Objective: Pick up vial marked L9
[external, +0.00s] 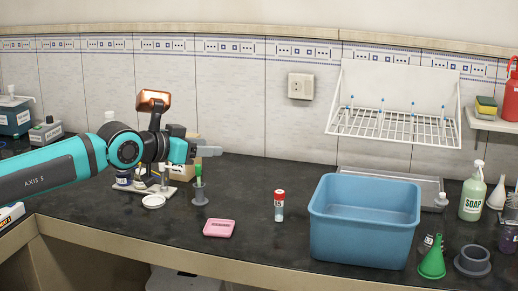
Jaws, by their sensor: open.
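A small vial with a red cap and a white label (279,206) stands upright on the dark bench, left of the blue basin. Its label is too small to read surely. A second small vial-like container (427,243) is at the basin's right front corner, partly hidden, its mark unreadable. My gripper (208,151) is open and empty, above the bench to the left of and behind the red-capped vial, pointing right. It is well apart from both containers. The two fingers overlap from this side.
The blue basin (362,241) fills the right middle. Bench around that vial is clear.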

